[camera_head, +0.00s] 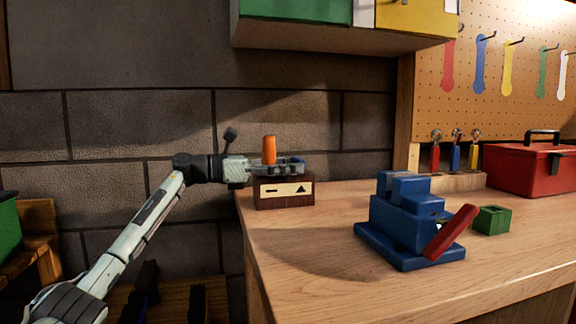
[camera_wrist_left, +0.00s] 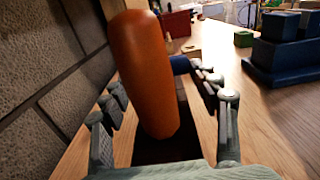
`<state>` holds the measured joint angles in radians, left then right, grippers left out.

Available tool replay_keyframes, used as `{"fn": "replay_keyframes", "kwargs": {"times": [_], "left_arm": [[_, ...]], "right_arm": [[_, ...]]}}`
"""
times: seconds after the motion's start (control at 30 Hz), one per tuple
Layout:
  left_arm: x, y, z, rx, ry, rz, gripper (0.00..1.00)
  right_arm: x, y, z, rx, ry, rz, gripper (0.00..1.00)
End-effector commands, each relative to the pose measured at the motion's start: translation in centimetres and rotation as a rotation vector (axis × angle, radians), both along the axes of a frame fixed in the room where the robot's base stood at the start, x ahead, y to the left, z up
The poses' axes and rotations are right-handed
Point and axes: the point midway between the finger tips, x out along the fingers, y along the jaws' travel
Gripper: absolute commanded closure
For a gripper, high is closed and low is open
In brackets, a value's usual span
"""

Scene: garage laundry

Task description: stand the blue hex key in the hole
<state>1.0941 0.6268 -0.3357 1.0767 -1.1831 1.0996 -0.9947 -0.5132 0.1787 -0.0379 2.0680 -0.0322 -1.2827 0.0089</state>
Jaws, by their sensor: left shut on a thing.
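My left gripper (camera_head: 297,164) is just above the dark brown block (camera_head: 270,201), which has a pale label with a slot shape and a triangle, at the table's far left corner. An upright orange cylinder (camera_head: 269,150) stands between its fingers; in the left wrist view the orange cylinder (camera_wrist_left: 148,75) fills the middle, with a gap to the right finger. A small blue piece, apparently the blue hex key (camera_wrist_left: 180,65), shows at the fingertips, mostly hidden behind the orange cylinder. The gripper appears shut on it. The hole is not visible. My right gripper is out of view.
A blue machine block with a red lever (camera_head: 405,225) and a green box (camera_head: 492,220) stand to the right. A tool rack (camera_head: 455,182) and red toolbox (camera_head: 530,168) are at the back. The table front left is clear; a wall is close behind.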

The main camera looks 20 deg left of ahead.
Motion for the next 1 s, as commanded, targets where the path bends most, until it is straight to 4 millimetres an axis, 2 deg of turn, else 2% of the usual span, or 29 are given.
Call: {"fn": "replay_keyframes", "kwargs": {"times": [0.2,0.23,0.4,0.77,0.87,1.0], "left_arm": [[0.0,0.0,-0.6,0.000,0.000,0.000,0.67],[0.0,0.0,-0.5,0.000,-0.001,0.000,0.35],[0.0,0.0,-0.5,0.001,-0.001,0.000,0.15],[-0.2,0.3,-0.5,0.001,0.000,0.001,0.15],[-0.7,1.1,-0.5,0.001,0.000,0.001,0.15],[-2.2,3.5,-0.6,0.002,0.000,0.004,0.15]], "right_arm": [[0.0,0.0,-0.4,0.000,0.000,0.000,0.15],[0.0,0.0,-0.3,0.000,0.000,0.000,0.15],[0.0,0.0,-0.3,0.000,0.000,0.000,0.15],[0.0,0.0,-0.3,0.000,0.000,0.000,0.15],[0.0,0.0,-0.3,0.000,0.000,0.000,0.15],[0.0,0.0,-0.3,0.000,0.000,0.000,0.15]]}}
